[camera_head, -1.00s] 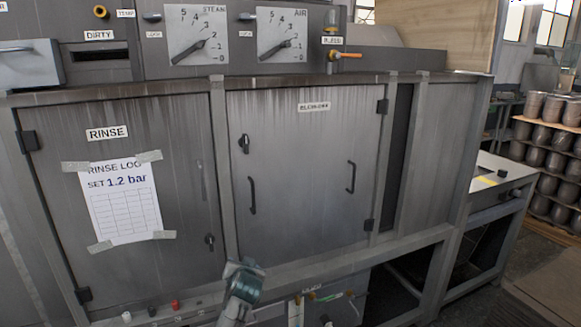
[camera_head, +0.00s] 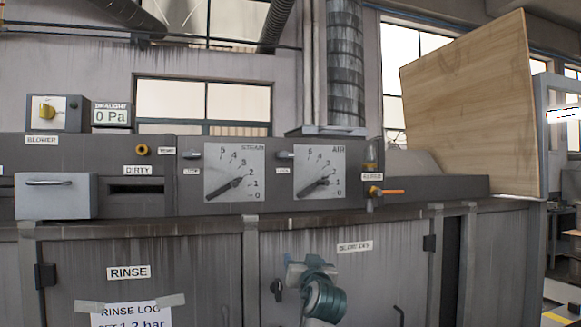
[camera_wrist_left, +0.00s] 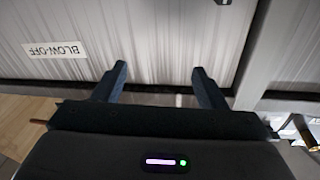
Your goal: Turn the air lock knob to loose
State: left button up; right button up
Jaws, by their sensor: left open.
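The air lock knob (camera_head: 285,155) is a small grey lever left of the white AIR dial (camera_head: 320,170), above a small lock label (camera_head: 283,171). It lies about level; its exact setting is too small to read. My left gripper (camera_head: 308,266) is below the AIR dial, in front of the blow-off door (camera_head: 380,270), apart from the knob. In the left wrist view my left gripper (camera_wrist_left: 160,70) has its fingers spread and nothing between them. My right gripper is not in view.
A similar lock lever (camera_head: 192,155) sits left of the STEAM dial (camera_head: 235,172). An orange-handled valve (camera_head: 385,191) sticks out right of the AIR dial. The panel's ledge (camera_head: 200,223) runs below the dials. A wooden board (camera_head: 470,105) stands at right.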

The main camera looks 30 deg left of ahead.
pick_arm(q)
notch_tip(320, 180, up, 13)
jog(key=n+y, duration=0.3)
jog(key=y, duration=0.2)
send_near(287, 157)
jog(key=p+x, duration=0.6)
jog(key=x, duration=0.2)
jog(key=shift+a+r, duration=0.1)
jog(key=shift+r, duration=0.2)
jog(key=shift+w+a+r+p, duration=0.1)
jog(key=shift+w+a+p, duration=0.3)
jog(key=shift+w+a, duration=0.05)
jog(key=shift+c, duration=0.3)
jog(key=c, duration=0.9)
